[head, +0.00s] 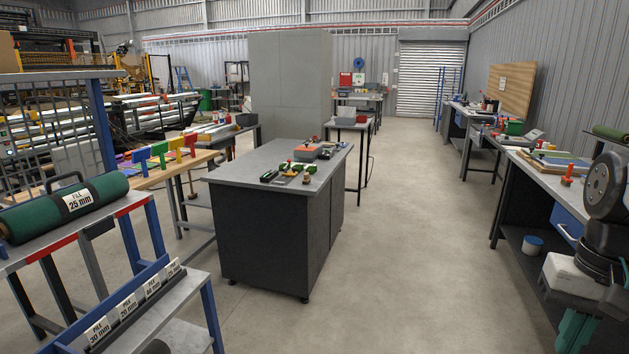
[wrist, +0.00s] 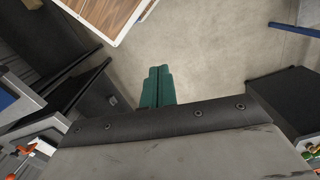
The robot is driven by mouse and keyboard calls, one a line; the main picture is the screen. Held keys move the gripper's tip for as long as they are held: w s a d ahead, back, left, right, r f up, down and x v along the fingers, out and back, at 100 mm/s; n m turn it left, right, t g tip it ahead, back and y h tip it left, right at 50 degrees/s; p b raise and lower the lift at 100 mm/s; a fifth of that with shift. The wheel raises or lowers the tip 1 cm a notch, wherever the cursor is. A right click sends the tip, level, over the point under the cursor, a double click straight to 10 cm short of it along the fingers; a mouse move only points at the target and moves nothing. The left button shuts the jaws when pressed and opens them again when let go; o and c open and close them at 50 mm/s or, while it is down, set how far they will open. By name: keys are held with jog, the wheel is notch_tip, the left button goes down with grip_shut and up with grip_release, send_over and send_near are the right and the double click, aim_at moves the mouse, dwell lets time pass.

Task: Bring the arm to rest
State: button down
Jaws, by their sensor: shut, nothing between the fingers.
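My arm shows at the right edge of the head view, with its dark round joint above and a pale wrist housing below. My gripper (head: 574,335) points down there, its teal fingers near the bottom edge. In the wrist view the teal fingers of my gripper (wrist: 159,72) lie side by side, shut and empty, above bare floor. A dark edge and grey surface fill the lower part of that view, close to the camera.
A green turf roll (head: 75,205) labelled 25 mm lies on a blue-legged rack at left. A grey-topped cabinet (head: 240,173) with small items stands mid-floor. Benches (head: 545,180) line the right wall near my arm. The concrete floor (head: 420,240) between is clear.

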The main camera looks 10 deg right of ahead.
jog(key=a+r+n+t, duration=0.1)
jog(key=a+r+n, duration=0.1)
jog(key=a+n, duration=0.5)
jog(key=a, duration=0.4)
jog(key=shift+w+a+t+h, duration=0.15)
jog(key=shift+a+t+h, duration=0.15)
jog(key=shift+a, duration=0.05)
